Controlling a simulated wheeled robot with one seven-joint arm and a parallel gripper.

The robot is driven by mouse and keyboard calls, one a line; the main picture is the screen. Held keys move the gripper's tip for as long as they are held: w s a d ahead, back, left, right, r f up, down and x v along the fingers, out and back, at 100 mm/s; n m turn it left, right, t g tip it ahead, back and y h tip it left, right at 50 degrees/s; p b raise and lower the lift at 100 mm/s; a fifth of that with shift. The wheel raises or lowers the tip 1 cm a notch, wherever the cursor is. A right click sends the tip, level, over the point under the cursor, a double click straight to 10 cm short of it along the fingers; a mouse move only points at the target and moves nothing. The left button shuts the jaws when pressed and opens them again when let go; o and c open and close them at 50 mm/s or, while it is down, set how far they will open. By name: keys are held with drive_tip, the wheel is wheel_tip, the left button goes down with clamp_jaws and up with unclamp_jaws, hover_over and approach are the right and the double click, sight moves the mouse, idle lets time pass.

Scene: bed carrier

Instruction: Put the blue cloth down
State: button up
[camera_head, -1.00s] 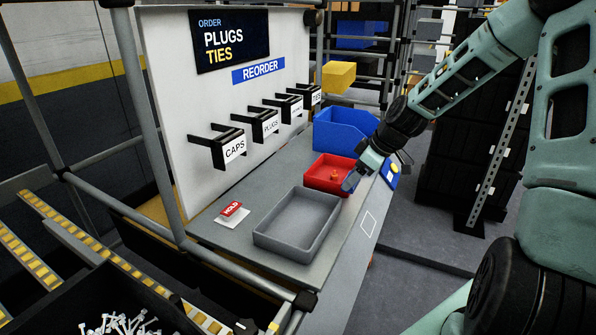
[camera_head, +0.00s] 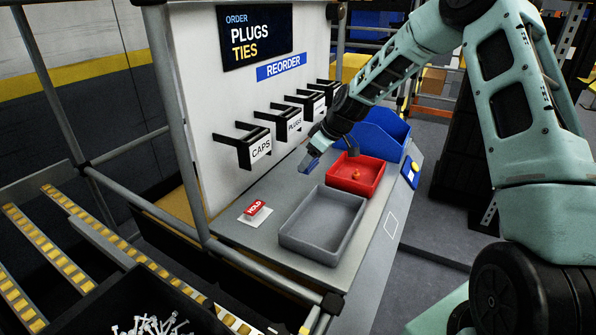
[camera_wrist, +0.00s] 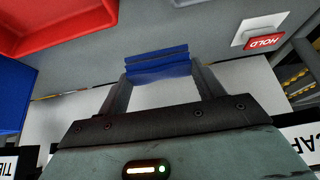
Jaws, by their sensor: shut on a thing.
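In the head view the cloth (camera_head: 309,164) is held above the grey worktop (camera_head: 285,190), in front of the white board and to the left of the red tray. I see no contact between the cloth and the worktop. Much of the cloth is hidden by the fingers in the head view.
A red tray (camera_head: 372,186) holds a small orange thing. A grey tray (camera_head: 296,245), a blue bin (camera_head: 378,138) and a red HOLD sign (camera_head: 255,208) stand on the worktop. Labelled black holders (camera_head: 240,150) stick out from the board. Bare worktop lies between the sign and the red tray.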

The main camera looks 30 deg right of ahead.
drive_tip(key=w+a+f, duration=0.1)
drive_tip(key=w+a+f+p, duration=0.1)
drive_tip(key=w, duration=0.1)
drive_tip(key=shift+w+a+f, duration=0.1)
drive_tip(key=shift+w, duration=0.1)
drive_tip(key=shift+w+a+f+p, duration=0.1)
drive_tip(key=shift+f+p, duration=0.2)
drive_tip(key=shift+f, duration=0.9)
drive_tip(key=shift+w+a+f+p, duration=0.1)
drive_tip(key=shift+f+p, duration=0.15)
drive_tip(key=shift+f, duration=0.95)
drive_tip(key=shift+f, duration=0.15)
drive_tip(key=o, duration=0.9)
drive_tip(key=shift+o, duration=0.2)
